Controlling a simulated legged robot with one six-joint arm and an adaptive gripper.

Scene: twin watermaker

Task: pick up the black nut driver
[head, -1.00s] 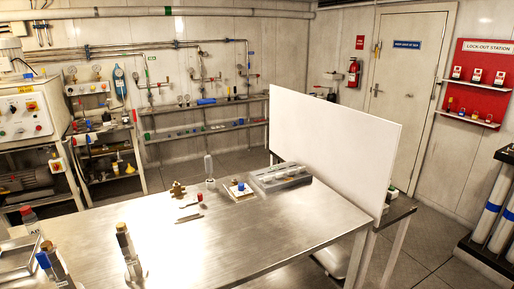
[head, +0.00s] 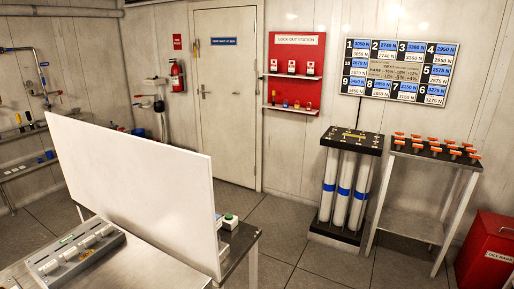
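I cannot make out a black nut driver in the head view. My gripper is not in view. The steel workbench (head: 150,268) shows only in part at the bottom left.
A white upright panel (head: 140,190) blocks the view behind the bench. A rack of white cylinders with blue bands (head: 345,190) stands by the back wall. A red bin (head: 488,250) is at the far right. The grey floor (head: 310,262) between bench and stand is clear.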

